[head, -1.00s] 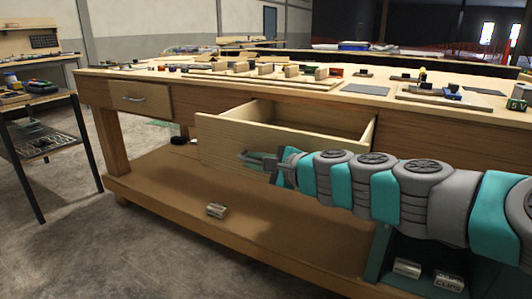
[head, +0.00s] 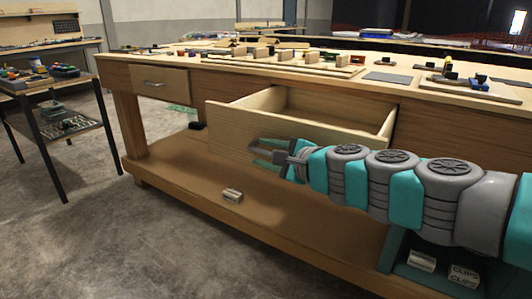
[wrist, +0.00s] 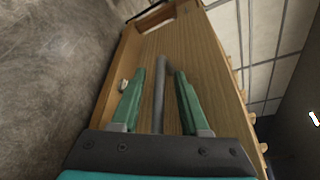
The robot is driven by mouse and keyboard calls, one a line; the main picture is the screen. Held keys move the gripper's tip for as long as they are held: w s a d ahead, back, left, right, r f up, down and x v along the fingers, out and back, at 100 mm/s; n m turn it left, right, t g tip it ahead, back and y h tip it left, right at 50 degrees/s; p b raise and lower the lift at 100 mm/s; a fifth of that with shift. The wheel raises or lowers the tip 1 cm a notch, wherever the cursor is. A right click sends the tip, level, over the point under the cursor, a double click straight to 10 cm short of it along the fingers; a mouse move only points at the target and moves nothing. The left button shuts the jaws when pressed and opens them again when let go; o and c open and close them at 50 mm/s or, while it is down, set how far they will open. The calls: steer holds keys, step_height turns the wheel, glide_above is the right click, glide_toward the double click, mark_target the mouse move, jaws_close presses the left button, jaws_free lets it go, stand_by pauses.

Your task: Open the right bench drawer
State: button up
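The right bench drawer (head: 235,132) stands pulled well out of the bench, its inside showing from above in the head view. My gripper (head: 256,153) is at the drawer's front face. Its two green fingers are spread apart in the wrist view (wrist: 160,92). A grey bar (wrist: 159,90), apparently the drawer handle, lies between the fingers with a gap visible on each side. The handle is hard to make out in the head view, where the fingers overlap it.
The workbench (head: 320,97) carries boards and small parts on top. Its left drawer (head: 160,83) is shut. A side table (head: 50,83) stands left. The floor in front is clear.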

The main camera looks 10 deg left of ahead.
steer(key=v, duration=0.7)
steer(key=shift+s+d+b, duration=0.25)
steer(key=shift+d+b, duration=0.05)
steer(key=shift+r, duration=0.1)
stand_by(0.3)
steer(key=s+d+f+n+g+h, duration=0.25)
steer(key=s+f+n, duration=0.25)
steer(key=s+f, duration=0.25)
steer(key=s+d+f+n+g+h, duration=0.1)
steer(key=s+f+n+g+h, duration=0.1)
steer(key=s+f+n+g, duration=0.35)
steer(key=s+d+f+n+g+h, duration=0.1)
steer(key=s+d+f+h, duration=0.3)
steer(key=s+d, duration=0.4)
steer(key=s+d+f+n+g+h, duration=0.2)
steer(key=s+d+f, duration=0.4)
steer(key=s+d, duration=0.3)
steer(key=shift+d+f+h, duration=0.4)
steer(key=shift+d+h, duration=0.45)
steer(key=shift+d, duration=0.1)
steer(key=shift+w+n, duration=0.1)
steer(key=shift+n, duration=0.15)
